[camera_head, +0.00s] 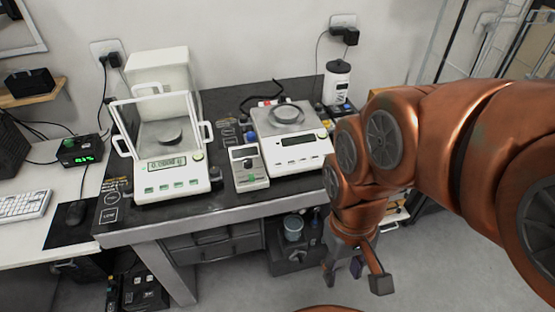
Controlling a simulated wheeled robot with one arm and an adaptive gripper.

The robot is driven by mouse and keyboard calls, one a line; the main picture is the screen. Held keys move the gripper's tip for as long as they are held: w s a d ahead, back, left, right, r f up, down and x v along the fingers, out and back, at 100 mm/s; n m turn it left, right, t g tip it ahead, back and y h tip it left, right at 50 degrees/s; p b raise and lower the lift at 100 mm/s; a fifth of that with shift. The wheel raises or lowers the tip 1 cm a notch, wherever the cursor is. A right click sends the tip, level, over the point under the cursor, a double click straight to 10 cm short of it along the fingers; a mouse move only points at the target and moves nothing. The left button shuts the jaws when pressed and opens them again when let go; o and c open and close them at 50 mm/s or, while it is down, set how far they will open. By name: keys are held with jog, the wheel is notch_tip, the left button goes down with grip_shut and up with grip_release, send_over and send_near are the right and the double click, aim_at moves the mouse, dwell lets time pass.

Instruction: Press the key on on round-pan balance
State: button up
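A white balance (297,157) with a round ring-like pan (286,115) on its top stands on the right part of the dark table.
A second white balance (170,185) with a glass draft shield stands on the left, its display lit. A small grey device (248,168) sits between the balances. A white canister (337,82) stands behind right. Drawers (214,240) are below the table; the floor at right looks clear.

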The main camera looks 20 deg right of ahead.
grip_shut()
dwell(0.3)
dwell(1.3)
